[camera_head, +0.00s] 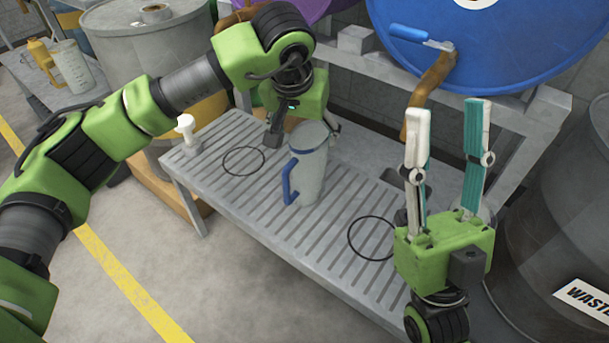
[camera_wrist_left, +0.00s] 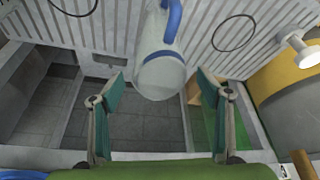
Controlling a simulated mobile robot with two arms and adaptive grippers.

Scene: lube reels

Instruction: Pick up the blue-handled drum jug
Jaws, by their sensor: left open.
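The drum jug (camera_head: 312,168) is a tall translucent grey vessel with a blue handle (camera_head: 290,180) on its left side. It stands upright on the slatted grey bench (camera_head: 240,190). My left gripper (camera_head: 303,134) is at the jug's rim, on its far side, pointing down. In the left wrist view the jug (camera_wrist_left: 160,75) shows between the two open teal-padded fingers (camera_wrist_left: 160,88), with a gap on each side. Its blue handle (camera_wrist_left: 172,20) points away from that gripper. My right gripper (camera_head: 447,108) is open and empty, fingers up, to the right of the jug.
Black rings mark the bench left (camera_head: 243,161) and right (camera_head: 372,238) of the jug. A white pump-like fitting (camera_head: 187,130) stands at the bench's left end. A blue drum (camera_head: 500,40) with a brown tap (camera_head: 428,90) lies behind. A grey waste drum (camera_head: 560,200) stands at right.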

